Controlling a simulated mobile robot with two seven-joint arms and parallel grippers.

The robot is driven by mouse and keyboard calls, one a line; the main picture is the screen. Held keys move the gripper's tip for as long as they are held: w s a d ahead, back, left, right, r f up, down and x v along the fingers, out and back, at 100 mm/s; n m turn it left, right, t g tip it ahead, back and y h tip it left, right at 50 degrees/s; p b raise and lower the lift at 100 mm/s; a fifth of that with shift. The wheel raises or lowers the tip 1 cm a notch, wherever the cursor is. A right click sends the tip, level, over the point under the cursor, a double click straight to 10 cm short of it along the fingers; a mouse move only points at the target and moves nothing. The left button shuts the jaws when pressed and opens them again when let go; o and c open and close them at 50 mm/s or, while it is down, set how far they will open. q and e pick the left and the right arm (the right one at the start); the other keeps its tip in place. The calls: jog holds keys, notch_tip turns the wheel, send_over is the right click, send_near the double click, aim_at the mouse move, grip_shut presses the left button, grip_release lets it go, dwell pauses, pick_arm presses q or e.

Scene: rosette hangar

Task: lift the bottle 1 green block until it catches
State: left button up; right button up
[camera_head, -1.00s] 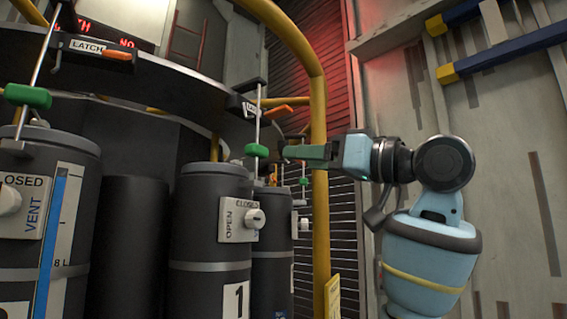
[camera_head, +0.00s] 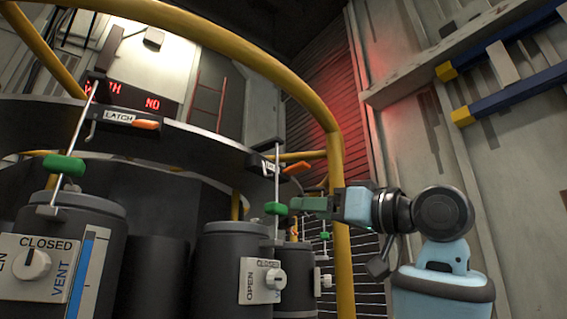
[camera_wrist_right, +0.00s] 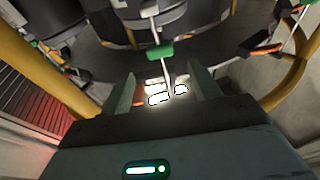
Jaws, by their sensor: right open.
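Bottle 1 (camera_head: 222,258) is a dark grey cylinder with an OPEN/CLOSED valve panel (camera_head: 262,281). Its green block (camera_head: 276,208) sits low on a thin upright rod (camera_head: 277,170), just above the bottle top. The rod's upper end is near a latch with an orange handle (camera_head: 296,168). My right gripper (camera_head: 296,206) comes in from the right, level with the block, its tips very close to it. In the right wrist view the fingers (camera_wrist_right: 162,76) are open, and the green block (camera_wrist_right: 159,50) shows ahead between them; contact cannot be told. My left gripper is out of view.
A yellow rail (camera_head: 340,190) curves close behind my right gripper. A curved dark rim (camera_head: 190,140) runs above the bottles. A nearer bottle (camera_head: 85,222) with its own green block (camera_head: 64,166) and LATCH plate (camera_head: 118,117) stands left. A red sign (camera_head: 155,103) hangs behind.

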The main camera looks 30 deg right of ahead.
jog(key=shift+x, duration=3.85)
jog(key=shift+w, duration=0.1)
jog(key=c, duration=1.1)
notch_tip(320, 180, up, 9)
send_over(282, 208)
jog(key=shift+r, duration=0.25)
jog(key=shift+c, duration=0.2)
jog(key=o, duration=1.1)
jog(key=shift+d, duration=0.1)
jog(key=shift+o, duration=0.2)
jog(key=v, duration=0.9)
